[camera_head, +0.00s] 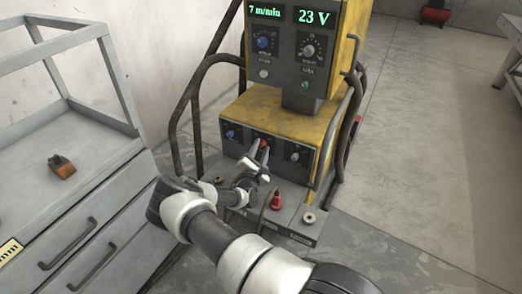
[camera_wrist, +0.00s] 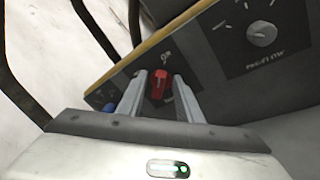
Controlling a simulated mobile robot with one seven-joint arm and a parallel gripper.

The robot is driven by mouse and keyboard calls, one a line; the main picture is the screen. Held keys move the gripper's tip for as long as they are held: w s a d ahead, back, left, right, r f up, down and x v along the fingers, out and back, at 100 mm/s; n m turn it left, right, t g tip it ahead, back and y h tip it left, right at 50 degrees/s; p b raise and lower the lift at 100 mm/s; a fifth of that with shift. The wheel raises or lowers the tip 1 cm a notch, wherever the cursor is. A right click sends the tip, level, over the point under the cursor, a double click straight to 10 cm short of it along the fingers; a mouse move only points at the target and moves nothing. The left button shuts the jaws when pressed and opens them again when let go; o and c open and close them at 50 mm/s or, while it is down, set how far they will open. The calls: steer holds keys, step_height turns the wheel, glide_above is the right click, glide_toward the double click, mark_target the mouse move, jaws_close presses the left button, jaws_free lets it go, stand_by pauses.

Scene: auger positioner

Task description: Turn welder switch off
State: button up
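The welder (camera_head: 285,110) is a yellow and dark grey machine with lit displays reading 7 m/min and 23 V. Its red switch (camera_head: 264,143) sits on the lower front panel between a blue knob and a grey knob. In the wrist view the red switch (camera_wrist: 160,84) lies between my gripper's two fingers, near an "ON" mark. My gripper (camera_head: 257,159) is at the lower panel, its fingers on either side of the switch. In the wrist view my gripper (camera_wrist: 160,92) has its fingers apart; I cannot tell whether they touch the switch.
A blue knob (camera_head: 230,134) and a grey knob (camera_head: 295,156) flank the switch. A red-topped fitting (camera_head: 277,201) stands on the ledge below. Dark tube rails (camera_head: 178,120) run along the welder's sides. A grey drawer cabinet (camera_head: 95,235) stands at left.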

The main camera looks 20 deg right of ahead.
steer(key=shift+c, duration=0.5)
jaws_close()
